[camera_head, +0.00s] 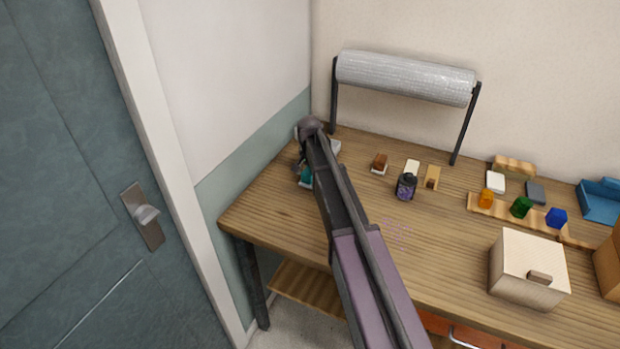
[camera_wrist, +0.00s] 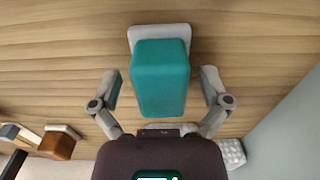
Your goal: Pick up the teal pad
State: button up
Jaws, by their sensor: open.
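The teal pad (camera_wrist: 160,80) is a block on a pale base plate (camera_wrist: 158,31) in the wrist view. In the head view, the teal pad (camera_head: 305,179) shows only in part at the table's left end, behind my arm. My gripper (camera_wrist: 160,92) is open, with one finger on each side of the pad. Visible gaps separate both fingers from the pad. In the head view, my gripper (camera_head: 301,163) is mostly hidden by my arm.
The wooden table (camera_head: 270,208) meets the wall close to the pad. A foil roll (camera_head: 405,78) on a black stand is at the back.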

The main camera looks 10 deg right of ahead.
aim_at(309, 170)
jog(key=c, duration=1.3)
jog(key=shift+r, duration=0.15)
notch_tip(309, 170, up, 4)
jog(key=p, duration=0.4)
jog(key=s+d, duration=0.1)
jog(key=s, duration=0.4)
jog(key=s+d, duration=0.2)
jog(key=s, duration=0.3)
jog(key=s+d+p, duration=0.1)
jog(key=s, duration=0.4)
jog(key=shift+s+d+r, duration=0.2)
jog(key=shift+d+r, duration=0.15)
